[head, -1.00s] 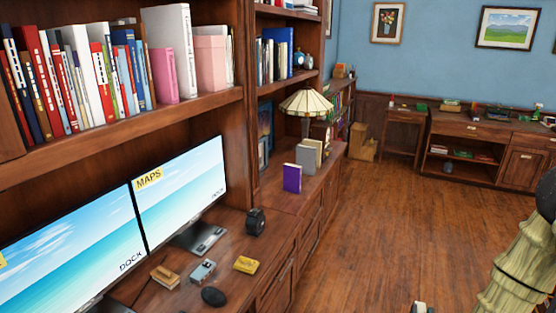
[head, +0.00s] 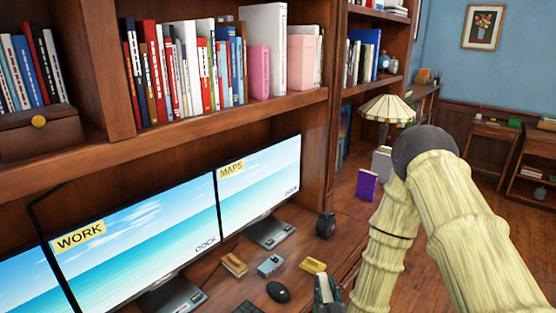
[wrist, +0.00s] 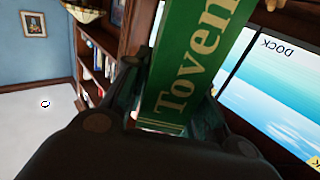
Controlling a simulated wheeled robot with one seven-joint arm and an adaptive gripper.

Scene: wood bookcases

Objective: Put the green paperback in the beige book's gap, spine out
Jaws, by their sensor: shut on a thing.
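The green paperback (wrist: 193,60) is in my gripper (wrist: 172,108) in the wrist view, its face with large pale letters "Toven" toward the camera. The dark fingers are shut on its lower part, one on each side. In the head view my gripper (head: 328,291) is at the bottom edge, low over the desk by the mouse; the book there is mostly cut off or hidden. No beige book can be made out now; my arm covers the area beside the grey book (head: 381,161). I cannot tell where the beige book's gap is.
Monitors (head: 140,237) line the desk. A purple book (head: 366,185) stands near the lamp (head: 388,108). A mouse (head: 278,292), a yellow item (head: 313,265) and a black clock-like object (head: 325,225) lie near my gripper. Books fill the upper shelf (head: 215,118).

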